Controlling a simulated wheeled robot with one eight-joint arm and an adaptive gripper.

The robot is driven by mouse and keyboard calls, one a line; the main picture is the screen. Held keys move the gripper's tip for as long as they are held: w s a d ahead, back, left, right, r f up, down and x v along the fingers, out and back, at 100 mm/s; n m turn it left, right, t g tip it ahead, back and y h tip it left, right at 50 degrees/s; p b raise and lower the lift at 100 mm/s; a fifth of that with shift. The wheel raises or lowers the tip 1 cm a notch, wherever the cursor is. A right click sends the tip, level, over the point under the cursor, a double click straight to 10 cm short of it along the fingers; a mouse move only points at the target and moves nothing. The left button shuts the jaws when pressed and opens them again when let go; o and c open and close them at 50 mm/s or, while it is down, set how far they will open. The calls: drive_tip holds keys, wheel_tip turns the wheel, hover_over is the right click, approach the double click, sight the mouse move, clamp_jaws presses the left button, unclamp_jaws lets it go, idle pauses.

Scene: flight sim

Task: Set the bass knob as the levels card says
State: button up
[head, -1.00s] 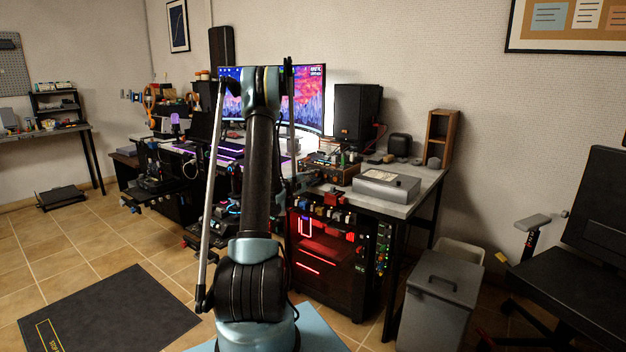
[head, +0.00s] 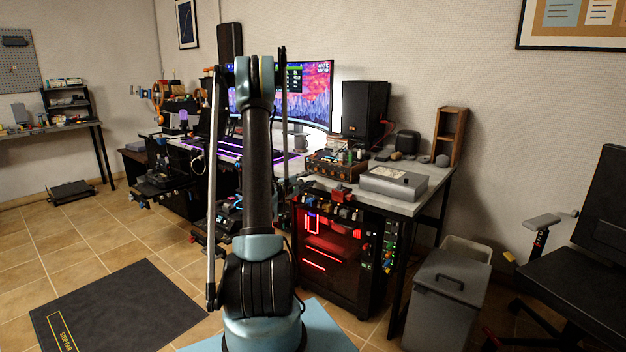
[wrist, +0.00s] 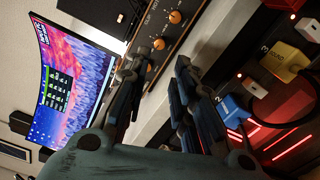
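A wood-sided box with a dark panel (head: 337,165) stands on the desk in the head view. In the wrist view its panel (wrist: 190,22) carries several orange knobs, among them one at the panel's middle (wrist: 159,44) and one higher up (wrist: 175,17). The labels are too small to tell which knob is bass. My gripper (wrist: 157,68) is in the wrist view with its two dark fingers apart and nothing between them. The fingers overlap the panel's near edge in the picture; contact cannot be told. In the head view my arm hides the gripper. I cannot pick out a levels card.
The monitor (head: 310,95) shows a dark list panel, unreadable here. A black speaker (head: 365,110) stands behind the box, and a grey case (head: 393,184) lies to its right.

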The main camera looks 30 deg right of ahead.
drive_tip(key=shift+v, duration=1.1)
